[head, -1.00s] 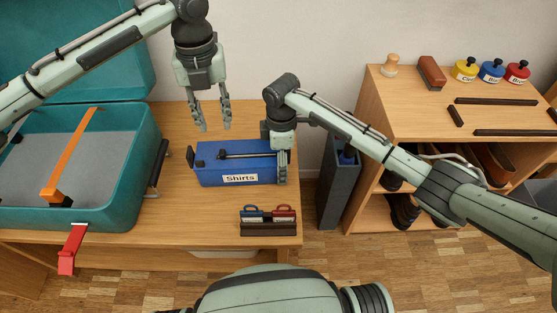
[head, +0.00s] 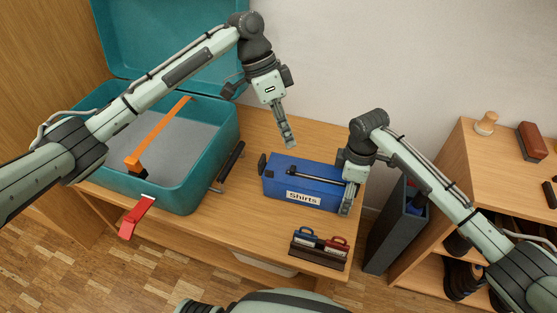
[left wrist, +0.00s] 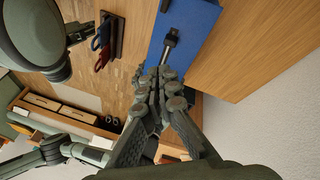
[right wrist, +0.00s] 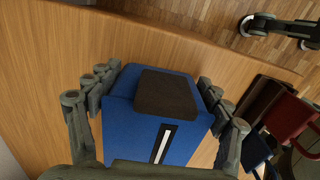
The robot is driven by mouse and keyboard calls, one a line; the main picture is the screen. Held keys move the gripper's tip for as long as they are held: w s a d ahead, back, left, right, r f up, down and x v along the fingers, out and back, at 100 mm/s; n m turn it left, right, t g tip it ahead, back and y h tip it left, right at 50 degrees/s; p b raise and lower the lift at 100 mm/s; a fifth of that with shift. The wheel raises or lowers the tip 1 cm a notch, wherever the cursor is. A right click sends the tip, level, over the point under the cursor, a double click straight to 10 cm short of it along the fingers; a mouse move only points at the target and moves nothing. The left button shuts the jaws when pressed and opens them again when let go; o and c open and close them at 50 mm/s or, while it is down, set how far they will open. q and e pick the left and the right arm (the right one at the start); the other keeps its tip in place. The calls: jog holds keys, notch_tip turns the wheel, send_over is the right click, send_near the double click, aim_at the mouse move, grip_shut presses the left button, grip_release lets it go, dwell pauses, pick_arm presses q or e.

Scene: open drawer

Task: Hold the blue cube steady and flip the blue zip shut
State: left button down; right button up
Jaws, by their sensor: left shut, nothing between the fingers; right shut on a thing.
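The blue cube shows as a long blue box (head: 280,187) labelled "Shirts", with a dark tab at its left end. A dark zip bar (head: 318,178) runs along its top; its end also shows in the left wrist view (left wrist: 171,40). My right gripper (head: 346,197) is shut on the box's right end, one finger on each side, as the right wrist view (right wrist: 160,76) shows. My left gripper (head: 291,143) is shut and empty, a little above the box. In the left wrist view its fingertips (left wrist: 164,74) appear close to the bar's end; contact is unclear.
An open teal suitcase (head: 211,180) with an orange strap (head: 160,132) and red tag (head: 136,217) stands left. A rack with blue and red clips (head: 318,255) sits in front of the box. A grey bin (head: 390,238) and wooden shelf (head: 470,150) stand right.

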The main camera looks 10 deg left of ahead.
pick_arm(q)
jog(key=a+n+h, duration=0.1)
jog(key=n, duration=0.5)
jog(key=n+h, duration=0.3)
jog(key=n, duration=1.7)
send_near(279, 170)
notch_tip(279, 170, up, 3)
jog(key=d, duration=0.1)
jog(key=n, duration=0.1)
jog(key=a+n, duration=0.1)
jog(key=n+t, duration=0.1)
jog(key=n, duration=0.1)
jog(key=shift+s+a+h, duration=0.25)
jog(key=shift+s+h, duration=0.05)
jog(key=shift+s, duration=0.1)
jog(key=x, duration=1)
